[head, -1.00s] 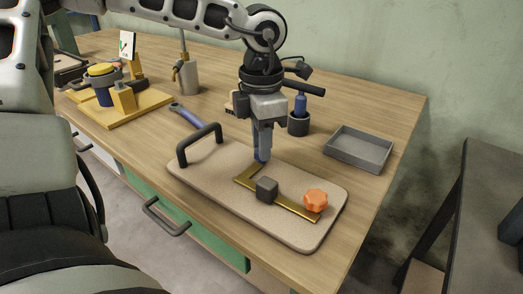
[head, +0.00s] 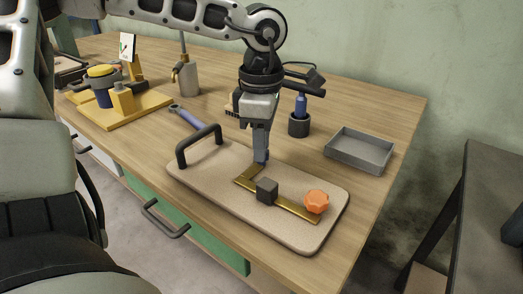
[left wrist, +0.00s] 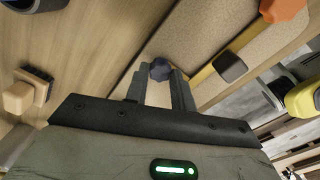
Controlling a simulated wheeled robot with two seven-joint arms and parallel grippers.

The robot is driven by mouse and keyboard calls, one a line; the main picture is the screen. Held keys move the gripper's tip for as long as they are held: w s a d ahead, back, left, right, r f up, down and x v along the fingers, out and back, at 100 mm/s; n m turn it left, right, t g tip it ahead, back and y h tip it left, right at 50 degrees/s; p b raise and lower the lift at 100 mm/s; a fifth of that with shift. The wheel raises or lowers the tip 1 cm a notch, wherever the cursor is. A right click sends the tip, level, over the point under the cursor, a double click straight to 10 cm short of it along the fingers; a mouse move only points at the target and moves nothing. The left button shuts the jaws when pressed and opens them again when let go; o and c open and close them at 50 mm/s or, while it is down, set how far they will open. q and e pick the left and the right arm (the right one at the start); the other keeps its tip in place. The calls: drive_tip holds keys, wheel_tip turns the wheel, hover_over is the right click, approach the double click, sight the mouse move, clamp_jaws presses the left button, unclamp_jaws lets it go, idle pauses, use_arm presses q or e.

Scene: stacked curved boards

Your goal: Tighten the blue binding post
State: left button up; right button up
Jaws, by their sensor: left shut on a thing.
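The blue binding post (left wrist: 160,69) sits between my left gripper's fingertips in the left wrist view. In the head view only a sliver of blue shows at the fingertips. My left gripper (head: 262,158) points down and is shut on the post, at the back end of a brass strip (head: 292,209). The strip lies on a beige board (head: 215,176) and carries a dark grey block (head: 267,190) and an orange knob (head: 316,201) at its front end. My right gripper is not in view.
A black handle (head: 197,143) stands up from the board's left end. A grey tray (head: 358,151), a dark cup (head: 299,124) with a blue-handled tool and a blue-handled wrench (head: 187,117) are nearby. A yellow stand (head: 125,108) is at the left.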

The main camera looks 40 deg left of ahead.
use_arm(q)
drive_tip(key=shift+m, duration=0.6)
drive_tip(key=m, duration=0.3)
drive_tip(key=o, duration=0.7)
drive_tip(key=shift+m, duration=0.3)
drive_tip(key=shift+c, duration=0.2)
